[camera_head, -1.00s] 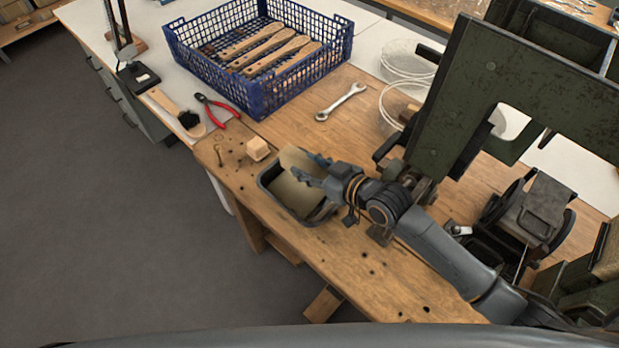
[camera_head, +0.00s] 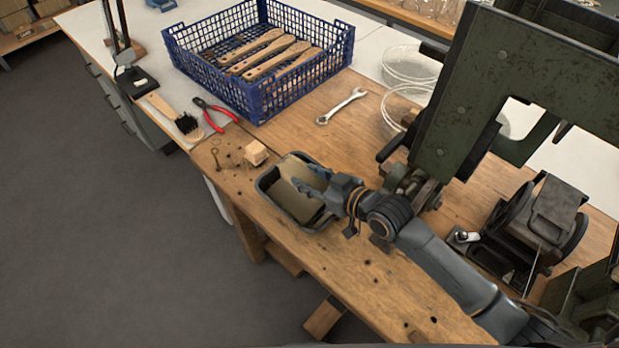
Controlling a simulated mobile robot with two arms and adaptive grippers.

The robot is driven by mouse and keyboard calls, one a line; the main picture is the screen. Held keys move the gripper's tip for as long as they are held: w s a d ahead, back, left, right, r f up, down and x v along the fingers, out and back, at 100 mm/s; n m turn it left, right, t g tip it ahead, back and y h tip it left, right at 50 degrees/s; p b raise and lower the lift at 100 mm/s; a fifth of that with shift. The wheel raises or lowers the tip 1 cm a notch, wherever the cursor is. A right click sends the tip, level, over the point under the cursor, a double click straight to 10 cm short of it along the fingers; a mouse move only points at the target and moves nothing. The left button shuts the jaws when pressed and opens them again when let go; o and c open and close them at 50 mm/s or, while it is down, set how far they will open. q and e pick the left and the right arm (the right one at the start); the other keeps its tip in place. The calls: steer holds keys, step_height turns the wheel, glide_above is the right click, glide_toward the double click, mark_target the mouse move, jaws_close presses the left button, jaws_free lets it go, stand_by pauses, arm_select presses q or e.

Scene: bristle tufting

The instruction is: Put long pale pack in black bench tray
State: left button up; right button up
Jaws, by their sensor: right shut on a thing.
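The black bench tray (camera_head: 264,197) sits on the wooden bench near its front edge. The long pale pack (camera_head: 292,180) is at the tray opening, tilted, with its far end up by the tray's far rim. My right gripper (camera_head: 303,182) reaches in from the right and is shut on the pack's right side. The fingers hide part of the pack, and I cannot tell whether its underside touches the tray floor. My left gripper is not in view.
A small wooden block (camera_head: 256,153) stands just behind the tray. A blue crate (camera_head: 262,95) with wooden brush handles, red pliers (camera_head: 213,117), a brush (camera_head: 180,120) and a wrench (camera_head: 342,106) lie farther back. A green machine (camera_head: 470,90) stands close on the right.

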steer(key=o, duration=1.2)
steer(key=shift+s+f, duration=0.2)
steer(key=shift+f, duration=0.25)
steer(key=shift+s+f, duration=0.2)
steer(key=shift+f, duration=0.25)
steer(key=shift+r, duration=0.15)
steer(key=d+r+p, duration=0.1)
steer(key=s+r+p, duration=0.1)
steer(key=p, duration=0.1)
steer(key=shift+s+d+r, duration=0.15)
steer(key=shift+d+r, duration=0.1)
steer(key=shift+d, duration=0.15)
steer(key=p+v, duration=0.4)
steer(key=v, duration=0.5)
steer(key=shift+r+p, duration=0.25)
steer(key=shift+p, duration=0.15)
